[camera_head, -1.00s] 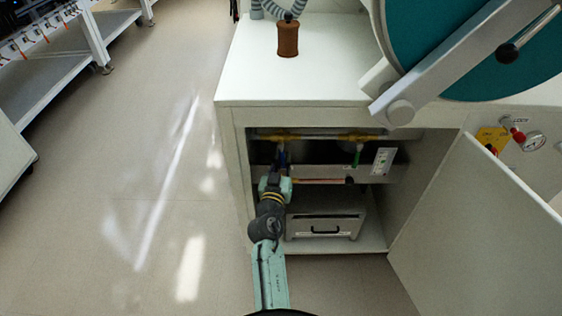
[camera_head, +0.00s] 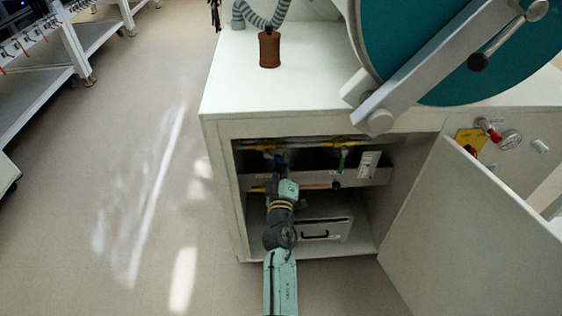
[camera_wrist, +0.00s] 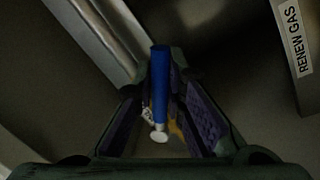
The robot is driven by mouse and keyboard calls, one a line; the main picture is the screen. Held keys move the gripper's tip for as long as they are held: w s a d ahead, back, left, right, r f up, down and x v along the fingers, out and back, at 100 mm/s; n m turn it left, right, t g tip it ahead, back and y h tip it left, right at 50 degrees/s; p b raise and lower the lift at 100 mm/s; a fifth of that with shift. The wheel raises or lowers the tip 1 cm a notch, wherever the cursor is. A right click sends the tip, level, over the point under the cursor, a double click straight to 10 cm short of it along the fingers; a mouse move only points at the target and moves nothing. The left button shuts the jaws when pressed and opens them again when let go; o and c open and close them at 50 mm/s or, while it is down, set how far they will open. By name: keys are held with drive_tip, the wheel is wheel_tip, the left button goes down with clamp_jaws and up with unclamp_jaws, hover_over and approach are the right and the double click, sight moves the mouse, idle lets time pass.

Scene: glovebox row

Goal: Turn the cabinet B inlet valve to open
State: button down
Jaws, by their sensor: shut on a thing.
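A blue lever handle (camera_wrist: 160,85) with a pale round end stands between my gripper's fingers in the wrist view. My gripper (camera_wrist: 165,120) is shut on it, the dark pads on either side. In the head view my gripper (camera_head: 280,170) reaches into the open cabinet, just under the brass pipe (camera_head: 310,142) at the top left. There my gripper mostly hides the blue handle, and its angle is hard to tell. A green handle (camera_head: 342,160) hangs from the same pipe to the right. No cabinet B label is readable.
The open cabinet door (camera_head: 470,235) stands on the right. A drawer box (camera_head: 325,228) sits below my gripper. A white label plate (camera_head: 369,165) is right of the green handle. Floor to the left is clear.

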drive_tip(key=shift+d+r+n, duration=0.15)
drive_tip(key=shift+r+n, duration=0.25)
drive_tip(key=shift+n, duration=0.2)
drive_tip(key=shift+p, duration=0.3)
drive_tip(key=c, duration=1.6)
unclamp_jaws()
drive_tip(key=shift+f, duration=0.1)
drive_tip(key=shift+c, duration=0.2)
drive_tip(key=s+f, duration=0.1)
drive_tip(key=s, duration=0.6)
drive_tip(key=shift+s+a+f, duration=0.15)
drive_tip(key=shift+a, duration=0.15)
